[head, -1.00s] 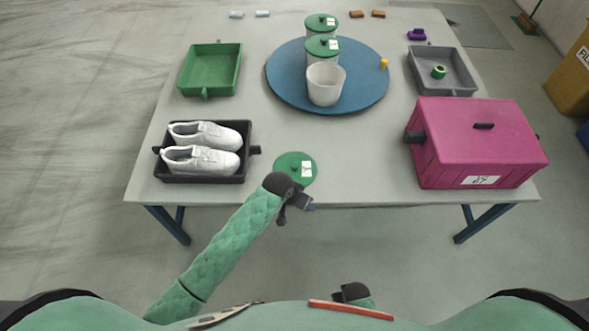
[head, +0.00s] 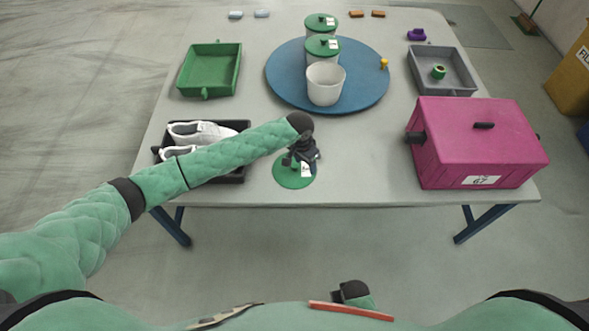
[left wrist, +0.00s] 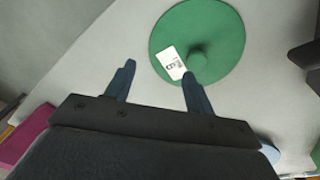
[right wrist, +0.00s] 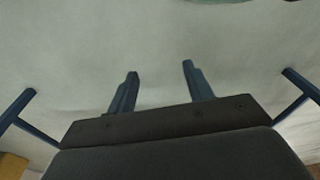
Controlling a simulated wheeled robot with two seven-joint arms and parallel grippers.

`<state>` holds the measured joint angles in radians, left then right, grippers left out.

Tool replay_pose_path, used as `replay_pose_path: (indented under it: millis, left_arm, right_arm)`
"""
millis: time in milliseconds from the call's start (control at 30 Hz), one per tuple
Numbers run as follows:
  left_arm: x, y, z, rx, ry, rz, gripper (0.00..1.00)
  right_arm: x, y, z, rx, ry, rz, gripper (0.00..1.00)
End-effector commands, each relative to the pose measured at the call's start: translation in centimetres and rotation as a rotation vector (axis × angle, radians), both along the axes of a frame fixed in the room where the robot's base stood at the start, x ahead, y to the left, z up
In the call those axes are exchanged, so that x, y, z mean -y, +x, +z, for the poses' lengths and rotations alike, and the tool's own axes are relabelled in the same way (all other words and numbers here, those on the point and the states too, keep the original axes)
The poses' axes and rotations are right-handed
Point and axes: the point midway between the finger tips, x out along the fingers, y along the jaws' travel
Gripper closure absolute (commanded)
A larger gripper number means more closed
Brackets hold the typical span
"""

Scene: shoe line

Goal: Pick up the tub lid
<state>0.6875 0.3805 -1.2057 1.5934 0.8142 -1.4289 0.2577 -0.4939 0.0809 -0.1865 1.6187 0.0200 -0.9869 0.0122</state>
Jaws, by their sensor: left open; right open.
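The green tub lid (head: 291,178) lies flat on the table near its front edge. It is round, with a knob and a white label. In the left wrist view the lid (left wrist: 222,30) is ahead of the fingers, off to the right, with its knob near the right fingertip. My left gripper (head: 303,164) is open and empty over the lid's far part, hiding some of it. In the left wrist view the open fingers (left wrist: 158,75) show nothing between them. My right gripper (right wrist: 160,70) is open and empty, low in front of the table.
An open white tub (head: 325,84) and lidded tubs (head: 321,50) stand on a blue round board (head: 285,80). A black tray (head: 204,176) with white shoes (head: 190,131) is left of the lid. A magenta box (head: 478,145) stands right. The table between is clear.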

Motion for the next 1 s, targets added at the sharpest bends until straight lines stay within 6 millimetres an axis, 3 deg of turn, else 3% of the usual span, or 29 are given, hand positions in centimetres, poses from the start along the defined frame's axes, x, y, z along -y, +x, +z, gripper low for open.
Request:
replay_pose_path:
  millis: [100,333,567,800,867,1000]
  left_arm:
    - [-1.9,2.1,0.7,-0.004,0.057,0.002,0.46]
    - [-4.1,4.1,1.4,-0.016,0.117,0.015,0.46]
    - [-4.4,4.3,0.2,-0.020,0.125,0.018,0.46]
    - [-4.1,4.2,-1.4,-0.019,0.125,0.016,0.46]
    - [-4.0,4.2,-1.8,-0.019,0.125,0.016,0.46]
    - [-3.7,4.2,-3.2,-0.019,0.125,0.017,0.46]
  right_arm:
    - [0.5,0.3,0.4,0.007,-0.005,0.003,0.49]
    - [1.2,0.2,0.3,0.003,-0.014,0.006,0.49]
    - [0.7,-0.2,0.2,0.006,-0.008,0.004,0.49]
    - [0.3,-1.0,-1.9,0.005,-0.002,0.000,0.49]
    - [0.8,-0.3,-2.7,0.018,-0.010,0.005,0.49]
    - [1.6,-0.7,-4.5,0.028,-0.019,0.009,0.49]
